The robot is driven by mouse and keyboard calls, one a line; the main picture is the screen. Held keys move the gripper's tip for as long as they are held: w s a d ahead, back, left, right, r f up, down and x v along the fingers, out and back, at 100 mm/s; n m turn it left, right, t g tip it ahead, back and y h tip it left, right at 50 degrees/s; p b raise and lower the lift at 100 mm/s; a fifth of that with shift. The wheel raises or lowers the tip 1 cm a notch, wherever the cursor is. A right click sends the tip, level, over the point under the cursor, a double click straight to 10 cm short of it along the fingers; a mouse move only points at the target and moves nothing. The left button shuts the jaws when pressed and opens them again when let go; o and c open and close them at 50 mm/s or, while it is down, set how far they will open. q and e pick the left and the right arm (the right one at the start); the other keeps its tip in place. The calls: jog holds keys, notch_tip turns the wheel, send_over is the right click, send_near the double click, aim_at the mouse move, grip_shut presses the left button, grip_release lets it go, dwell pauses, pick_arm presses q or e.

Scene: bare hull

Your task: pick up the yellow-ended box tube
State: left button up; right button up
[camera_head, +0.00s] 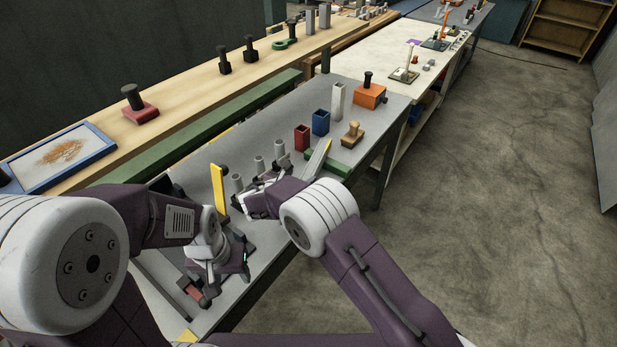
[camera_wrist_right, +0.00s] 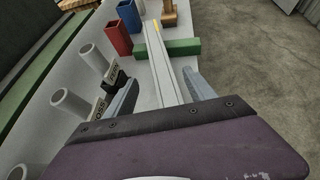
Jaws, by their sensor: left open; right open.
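The yellow-ended box tube (camera_head: 318,158) is a pale grey square bar on the grey table, with yellow at its far end. It lies across a low green block (camera_head: 338,165). In the right wrist view the tube (camera_wrist_right: 164,72) runs away from my palm, its yellow end past the green block. My right gripper (camera_wrist_right: 163,88) is open, with one finger on each side of the tube's near part; I cannot tell whether either touches it. The tube's near end is hidden by the gripper. My left gripper (camera_head: 204,287) is open, low over the table's near left part.
Several grey round tubes (camera_head: 259,164) stand left of my right gripper. A red box tube (camera_head: 302,137), a blue one (camera_head: 320,122) and a tall pale one (camera_head: 338,101) stand behind. A wooden stamp-like piece (camera_head: 352,134) is right of them. A yellow upright strip (camera_head: 218,188) stands between my arms.

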aim_at(308, 174)
jog(key=p+x, duration=0.1)
jog(key=x, duration=0.3)
jog(key=shift+w+d+f, duration=0.15)
jog(key=shift+d+f, duration=0.1)
jog(key=shift+d, duration=0.05)
jog(key=shift+w+f, duration=0.25)
jog(key=shift+w, duration=0.1)
jog(key=shift+r, duration=0.1)
grip_shut()
